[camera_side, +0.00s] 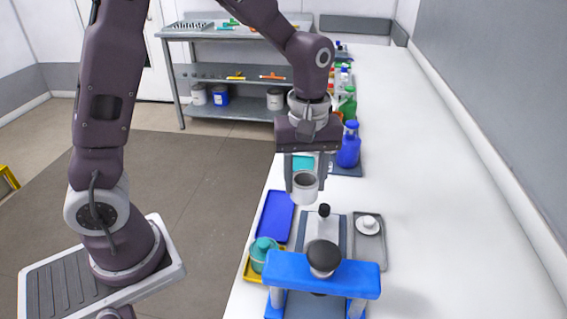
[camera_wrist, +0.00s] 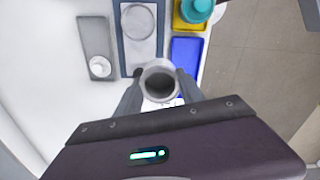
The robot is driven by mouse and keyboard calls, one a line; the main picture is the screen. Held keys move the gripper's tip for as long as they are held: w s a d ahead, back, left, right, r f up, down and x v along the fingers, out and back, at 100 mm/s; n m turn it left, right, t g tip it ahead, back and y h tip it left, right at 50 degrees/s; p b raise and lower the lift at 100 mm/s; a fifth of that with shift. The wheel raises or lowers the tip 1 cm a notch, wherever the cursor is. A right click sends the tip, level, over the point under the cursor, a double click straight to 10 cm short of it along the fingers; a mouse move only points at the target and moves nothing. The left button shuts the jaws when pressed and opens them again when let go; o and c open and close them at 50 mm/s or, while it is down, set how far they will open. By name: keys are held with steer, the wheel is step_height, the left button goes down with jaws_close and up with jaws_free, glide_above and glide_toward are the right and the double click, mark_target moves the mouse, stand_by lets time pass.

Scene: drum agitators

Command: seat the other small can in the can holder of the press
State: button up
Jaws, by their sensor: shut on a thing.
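My gripper (camera_side: 305,183) is shut on a small grey-white can (camera_side: 305,190), which is open at the top and upright. In the wrist view the can (camera_wrist: 160,84) sits between the two fingers, and its dark inside shows. It hangs above the bench, behind the press. The press (camera_side: 330,276) has a blue crossbar and a dark round knob. A pale plate (camera_wrist: 137,47) with a round ring at its far end lies on the press's dark base in the wrist view. I cannot tell for sure whether that ring is the can holder.
A grey tray (camera_side: 370,256) holds a small white round piece (camera_side: 368,224). A blue tray (camera_side: 275,213) lies to the left, and a yellow tray (camera_side: 249,272) with a teal jar (camera_side: 262,254) is nearer. Blue and green bottles (camera_side: 348,148) stand behind. The bench's right side is clear.

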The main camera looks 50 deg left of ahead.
steer(key=s+d+f+m, duration=0.1)
steer(key=s+d, duration=0.1)
steer(key=d, duration=0.7)
steer(key=shift+s+a+f, duration=0.1)
steer(key=shift+a+f, duration=0.05)
steer(key=shift+f, duration=1.4)
steer(key=shift+s+a+f, duration=0.1)
steer(key=shift+f, duration=1.4)
steer(key=shift+f, duration=0.45)
steer(key=o, duration=1.4)
steer(key=o, duration=0.3)
